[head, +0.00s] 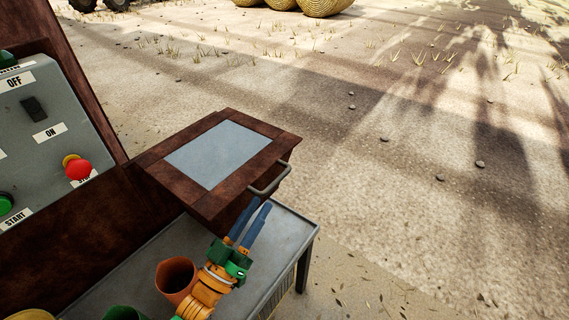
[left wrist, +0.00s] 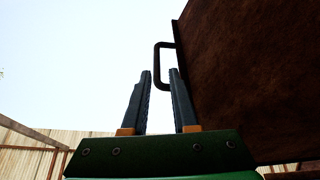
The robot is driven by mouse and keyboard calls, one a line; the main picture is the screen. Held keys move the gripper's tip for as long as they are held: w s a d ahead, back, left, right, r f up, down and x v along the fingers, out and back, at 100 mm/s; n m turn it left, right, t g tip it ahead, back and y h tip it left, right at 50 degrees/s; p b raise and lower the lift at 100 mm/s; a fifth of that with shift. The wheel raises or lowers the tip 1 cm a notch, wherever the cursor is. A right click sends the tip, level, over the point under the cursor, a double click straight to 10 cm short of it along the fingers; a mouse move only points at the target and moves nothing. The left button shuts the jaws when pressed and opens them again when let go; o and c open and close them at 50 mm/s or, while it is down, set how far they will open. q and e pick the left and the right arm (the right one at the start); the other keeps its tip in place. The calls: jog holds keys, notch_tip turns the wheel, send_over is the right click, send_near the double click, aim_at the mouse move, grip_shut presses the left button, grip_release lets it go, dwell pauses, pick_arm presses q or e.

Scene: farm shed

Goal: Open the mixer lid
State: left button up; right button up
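The mixer lid (head: 177,191) is a reddish-brown box-like cover with a grey panel on top; it looks shut. Its grey metal bar handle (head: 270,180) sticks out from the right-hand side. My left gripper (head: 254,205) is just below the handle, its two blue fingers apart and pointing up toward it. In the left wrist view, the fingers (left wrist: 161,72) are open with nothing clamped. The handle bar (left wrist: 156,62) shows in line with the gap between the fingertips; I cannot tell how deep it is. The lid's brown side (left wrist: 235,80) fills the right. My right gripper is out of view.
A grey control panel (head: 50,125) with a red stop button (head: 78,168) and switches stands at left. A grey metal table (head: 303,232) below holds an orange pot (head: 176,277) and a green pot (head: 125,313) close to my left arm. Open sandy ground lies to the right.

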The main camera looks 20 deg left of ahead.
aim_at(278, 177)
pick_arm(q)
jog(key=x, duration=0.6)
jog(key=p+x, duration=0.1)
jog(key=x, duration=0.2)
jog(key=shift+w+d+r, duration=0.2)
jog(key=shift+r, duration=0.25)
grip_shut()
dwell(0.8)
